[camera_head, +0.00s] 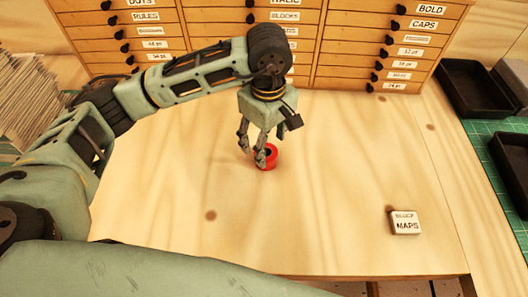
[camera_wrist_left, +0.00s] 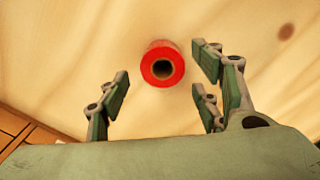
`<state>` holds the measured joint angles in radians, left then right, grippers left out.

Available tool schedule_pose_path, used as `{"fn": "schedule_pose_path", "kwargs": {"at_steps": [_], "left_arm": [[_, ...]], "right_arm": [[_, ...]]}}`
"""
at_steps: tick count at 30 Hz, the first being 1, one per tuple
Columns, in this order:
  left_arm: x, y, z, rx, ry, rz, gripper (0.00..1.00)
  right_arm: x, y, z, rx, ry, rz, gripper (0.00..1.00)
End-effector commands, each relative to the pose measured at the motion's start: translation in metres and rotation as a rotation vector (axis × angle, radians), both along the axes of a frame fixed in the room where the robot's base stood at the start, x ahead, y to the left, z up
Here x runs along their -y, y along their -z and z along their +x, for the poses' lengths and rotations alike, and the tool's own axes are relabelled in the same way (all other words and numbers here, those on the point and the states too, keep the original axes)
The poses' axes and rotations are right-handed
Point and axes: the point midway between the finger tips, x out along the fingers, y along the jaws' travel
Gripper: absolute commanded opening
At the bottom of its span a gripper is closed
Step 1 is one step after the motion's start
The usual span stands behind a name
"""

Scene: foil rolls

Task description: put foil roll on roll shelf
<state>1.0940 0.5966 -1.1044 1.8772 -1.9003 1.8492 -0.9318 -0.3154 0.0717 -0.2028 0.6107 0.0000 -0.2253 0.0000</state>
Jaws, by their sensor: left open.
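A small red foil roll (camera_head: 271,155) with a dark hollow core is on the wooden table in the head view, partly hidden by my left gripper's fingers. In the left wrist view the red roll (camera_wrist_left: 162,52) shows its round end face toward the camera, beyond and between the fingertips. My left gripper (camera_head: 252,153) points down right at the roll, its fingers spread. I cannot tell whether a finger touches the roll. I do not make out a roll shelf by name.
A wooden cabinet of labelled drawers (camera_head: 340,48) stands along the back. A white block marked MAPS (camera_head: 406,222) lies at the right of the table. Black trays (camera_head: 478,88) sit on a green mat at far right. A paper stack (camera_head: 28,100) stands at left. The table's front middle is clear.

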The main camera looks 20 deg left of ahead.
Motion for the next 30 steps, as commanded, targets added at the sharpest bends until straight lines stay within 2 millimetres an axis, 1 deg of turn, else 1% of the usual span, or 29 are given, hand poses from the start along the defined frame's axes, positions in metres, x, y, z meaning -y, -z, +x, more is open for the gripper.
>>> {"fn": "schedule_pose_path", "kwargs": {"at_steps": [1,3,5,6,9,12,17,25,30], "left_arm": [[-0.001,0.003,-0.002,-0.006,-0.001,0.002,0.59],[-0.001,0.013,-0.003,-0.007,-0.001,0.002,0.59],[-0.001,0.022,-0.004,-0.006,-0.001,0.002,0.59],[-0.001,0.029,-0.003,-0.006,-0.002,0.001,0.59],[-0.001,0.039,-0.003,-0.003,0.0,0.001,0.59],[-0.001,0.044,-0.002,-0.001,0.0,0.002,0.59],[-0.001,0.044,-0.002,0.0,0.0,0.001,0.59],[-0.001,0.044,-0.002,0.0,0.0,0.001,0.36],[-0.001,0.043,-0.002,0.0,0.0,0.001,0.21]], "right_arm": [[-0.003,-0.009,0.0,0.0,0.0,0.004,0.4],[-0.004,-0.016,0.002,0.004,-0.001,0.005,0.4],[-0.003,-0.021,0.006,0.01,-0.001,0.004,0.4],[-0.002,-0.022,0.011,0.017,-0.002,0.003,0.4],[0.001,-0.025,0.023,0.036,-0.002,0.001,0.4],[0.004,-0.026,0.031,0.048,-0.001,-0.002,0.4],[0.008,-0.025,0.029,0.044,0.002,-0.007,0.4],[0.009,-0.024,0.018,0.027,0.002,-0.009,0.4],[0.009,-0.024,0.016,0.024,0.001,-0.009,0.4]]}}
